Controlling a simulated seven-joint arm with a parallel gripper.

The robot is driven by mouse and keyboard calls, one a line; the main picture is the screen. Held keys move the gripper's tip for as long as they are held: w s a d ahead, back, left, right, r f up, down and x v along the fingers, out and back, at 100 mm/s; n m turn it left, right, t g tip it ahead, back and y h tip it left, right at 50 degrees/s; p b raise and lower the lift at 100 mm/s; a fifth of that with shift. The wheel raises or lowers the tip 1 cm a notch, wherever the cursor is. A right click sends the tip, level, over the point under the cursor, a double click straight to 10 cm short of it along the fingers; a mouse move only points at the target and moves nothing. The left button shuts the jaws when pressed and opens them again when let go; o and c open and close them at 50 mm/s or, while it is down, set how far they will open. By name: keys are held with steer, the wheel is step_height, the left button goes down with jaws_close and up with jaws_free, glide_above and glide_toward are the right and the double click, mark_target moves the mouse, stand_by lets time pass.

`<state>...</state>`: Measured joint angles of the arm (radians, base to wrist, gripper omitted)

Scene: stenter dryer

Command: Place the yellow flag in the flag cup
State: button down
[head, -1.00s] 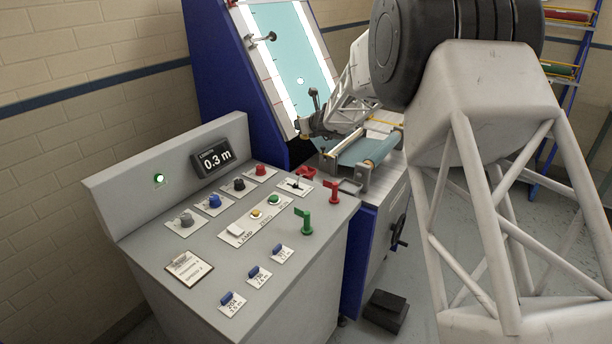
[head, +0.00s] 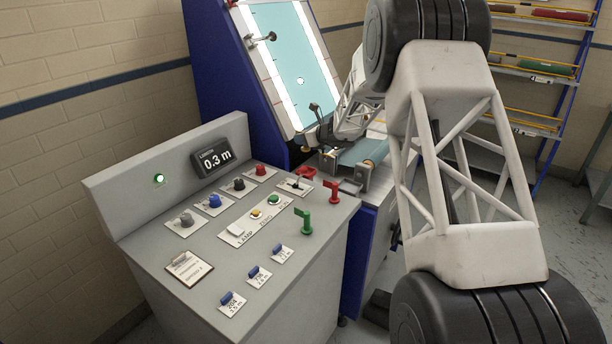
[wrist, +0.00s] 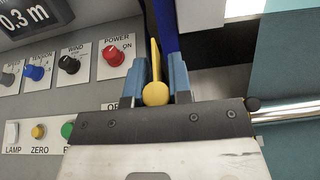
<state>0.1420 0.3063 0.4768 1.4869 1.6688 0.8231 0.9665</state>
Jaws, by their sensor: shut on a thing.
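My gripper (wrist: 158,68) is shut on the yellow flag (wrist: 155,92), seen between its two blue-grey fingers in the wrist view. The flag shows as a rounded yellow end with a thin part pointing away from the palm. In the head view my gripper is small and dark at the far right end of the console, by the roller unit, and the flag is too small there to tell. I cannot make out the flag cup for certain. A green flag-shaped piece (head: 306,219) and a red one (head: 334,191) stand upright on the console's right side.
A blue-framed lit panel (head: 290,60) rises behind. A rack (head: 545,75) stands at the back right.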

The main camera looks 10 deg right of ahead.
steer(key=shift+f, duration=0.25)
stand_by(0.3)
steer(key=shift+f, duration=3.1)
steer(key=shift+f, duration=1.85)
steer(key=shift+f, duration=0.15)
steer(key=c, duration=1)
jaws_free()
steer(key=shift+c, duration=0.2)
